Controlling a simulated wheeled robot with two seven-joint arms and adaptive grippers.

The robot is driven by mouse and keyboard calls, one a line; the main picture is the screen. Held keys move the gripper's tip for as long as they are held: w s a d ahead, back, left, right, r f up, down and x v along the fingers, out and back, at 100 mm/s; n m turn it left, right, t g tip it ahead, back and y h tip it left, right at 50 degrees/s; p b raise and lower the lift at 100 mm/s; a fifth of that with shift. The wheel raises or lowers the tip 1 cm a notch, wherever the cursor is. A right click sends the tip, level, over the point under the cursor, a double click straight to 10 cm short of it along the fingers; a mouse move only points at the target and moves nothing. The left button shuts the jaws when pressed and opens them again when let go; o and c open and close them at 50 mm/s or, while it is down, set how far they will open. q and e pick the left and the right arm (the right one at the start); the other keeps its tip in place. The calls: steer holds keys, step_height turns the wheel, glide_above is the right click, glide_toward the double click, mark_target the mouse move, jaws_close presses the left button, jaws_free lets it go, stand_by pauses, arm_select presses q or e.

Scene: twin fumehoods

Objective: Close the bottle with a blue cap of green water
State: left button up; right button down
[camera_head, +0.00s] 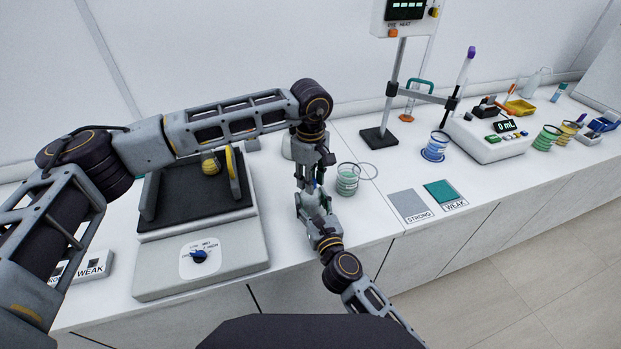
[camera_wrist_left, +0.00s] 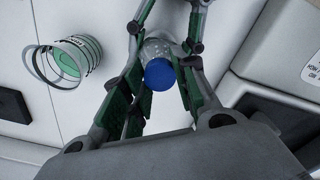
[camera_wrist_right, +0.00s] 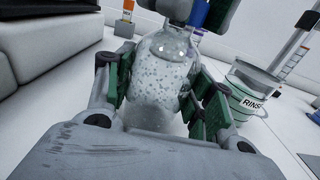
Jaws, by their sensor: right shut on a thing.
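The bottle (camera_wrist_right: 158,85) is clear, with pale speckled contents that do not look green. It stands upright between the fingers of my right gripper (camera_head: 316,207), which is shut on its body. The blue cap (camera_wrist_left: 160,75) is at the bottle's top in the left wrist view, with the clear bottle (camera_wrist_left: 155,45) showing beyond it. My left gripper (camera_head: 310,172) points down from above, its fingers on either side of the cap with a small gap; it looks open. I cannot tell how tightly the cap sits. In the head view the grippers mostly hide the bottle.
A RINSE beaker (camera_wrist_right: 252,95) with green liquid stands close beside the grippers. A balance-like device (camera_head: 200,256) with a dial is at left. STRONG (camera_head: 409,206) and WEAK (camera_head: 446,195) pads lie right of the beaker. A stand (camera_head: 380,139) is behind.

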arm_select(q)
steer(key=o, duration=0.4)
steer(key=shift+o, duration=0.2)
steer(key=shift+r, duration=0.1)
step_height(320, 180, up, 12)
stand_by(0.6)
arm_select(e)
steer(key=shift+c, duration=2.4)
jaws_free()
steer(key=shift+s, duration=0.1)
steer(key=shift+v, duration=5.95)
